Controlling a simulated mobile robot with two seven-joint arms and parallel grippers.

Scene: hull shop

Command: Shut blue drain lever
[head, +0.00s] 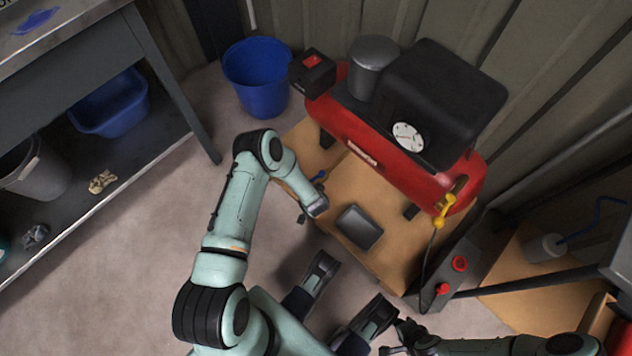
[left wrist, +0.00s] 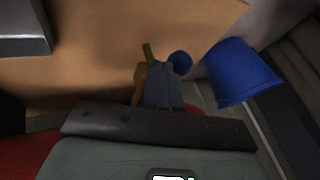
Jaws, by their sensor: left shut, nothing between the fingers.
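The blue drain lever (head: 319,177) shows in the head view beside my left wrist, low by the near end of the red compressor (head: 358,140). In the left wrist view its round blue knob (left wrist: 180,62) is just right of the fingertips of my left gripper (left wrist: 158,72). That gripper is shut and empty. I cannot tell whether it touches the lever. A brownish bar (left wrist: 147,52), perhaps valve or lever, is partly hidden behind the fingers. In the head view the left fingers are mostly hidden. My right gripper (head: 397,336) is at the bottom, its jaws unclear.
A blue bucket (head: 256,78) stands behind the lever. A dark tray (head: 360,227) lies on the brown board (head: 378,262) below the compressor. A yellow handle (head: 445,209) is at the compressor's right end. A workbench (head: 172,95) stands left. Floor between is clear.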

